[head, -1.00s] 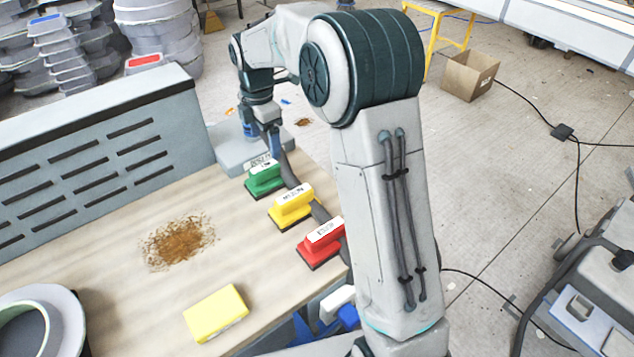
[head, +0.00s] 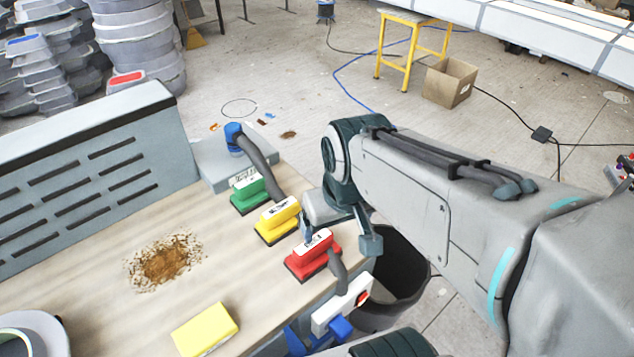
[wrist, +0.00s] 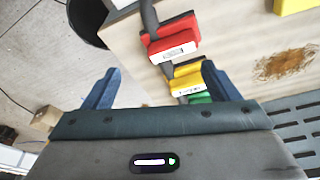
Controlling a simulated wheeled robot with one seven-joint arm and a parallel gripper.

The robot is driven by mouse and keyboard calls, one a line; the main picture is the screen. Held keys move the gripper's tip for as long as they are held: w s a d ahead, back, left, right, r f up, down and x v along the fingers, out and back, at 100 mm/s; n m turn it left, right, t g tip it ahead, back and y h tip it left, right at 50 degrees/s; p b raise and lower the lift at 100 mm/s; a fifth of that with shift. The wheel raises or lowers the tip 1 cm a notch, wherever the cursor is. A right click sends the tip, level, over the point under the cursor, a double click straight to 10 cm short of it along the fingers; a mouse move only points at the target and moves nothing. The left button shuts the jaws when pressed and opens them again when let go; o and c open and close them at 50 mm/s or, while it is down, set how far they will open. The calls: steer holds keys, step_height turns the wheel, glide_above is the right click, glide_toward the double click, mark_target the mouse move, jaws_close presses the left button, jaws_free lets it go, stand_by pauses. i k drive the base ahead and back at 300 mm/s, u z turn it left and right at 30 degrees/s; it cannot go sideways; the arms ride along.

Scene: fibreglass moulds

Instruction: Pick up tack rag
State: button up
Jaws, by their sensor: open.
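A flat yellow folded pad (head: 205,330), which looks like the tack rag, lies on the near part of the wooden bench top. It also shows at the top right edge of the wrist view (wrist: 292,5), partly cut off. My gripper (wrist: 158,85) is open and empty, its two blue fingers well apart. In the wrist view the red and yellow sanding blocks show beyond and between the fingers. The pad lies apart from the gripper. In the head view my gripper is near the sanding blocks at the bench's right edge, mostly hidden by my arm.
Red (head: 314,256), yellow (head: 278,220) and green (head: 249,194) labelled blocks with hoses line the bench's right side. Brown debris (head: 165,262) lies mid-bench. A slotted grey panel (head: 85,175) stands behind. A dark bin (head: 405,275) stands beside the bench. Bench around the pad is clear.

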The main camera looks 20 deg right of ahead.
mark_target(207, 331)
steer(key=k, duration=1)
steer(key=z, duration=0.95)
steer(key=i, duration=0.75)
steer(key=u, duration=2.5)
steer(key=i, duration=0.5)
